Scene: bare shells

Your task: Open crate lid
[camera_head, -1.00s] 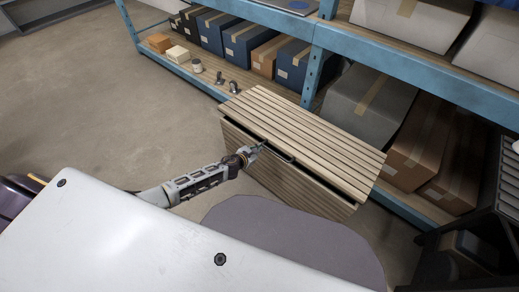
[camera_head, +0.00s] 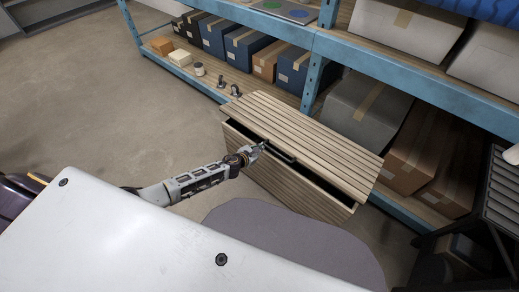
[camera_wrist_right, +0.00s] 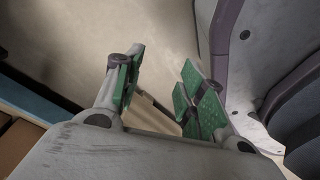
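The crate (camera_head: 285,182) is a slatted wooden box standing on the floor in the middle of the head view. Its slatted lid (camera_head: 315,142) is ajar, with a dark gap along the front edge. A dark handle (camera_head: 281,153) sits at the middle of the lid's front edge. My left gripper (camera_head: 261,147) is at the left end of this handle, its fingertips small and partly lost against it, so I cannot tell whether they are closed. My right gripper (camera_wrist_right: 158,92) is open and empty in the right wrist view, its green-padded fingers apart.
A blue-framed shelf (camera_head: 310,72) with several boxes stands right behind the crate. A grey box (camera_head: 365,105) is behind the lid. A dark rack (camera_head: 500,200) stands at the right. The floor (camera_head: 100,100) at the left is clear.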

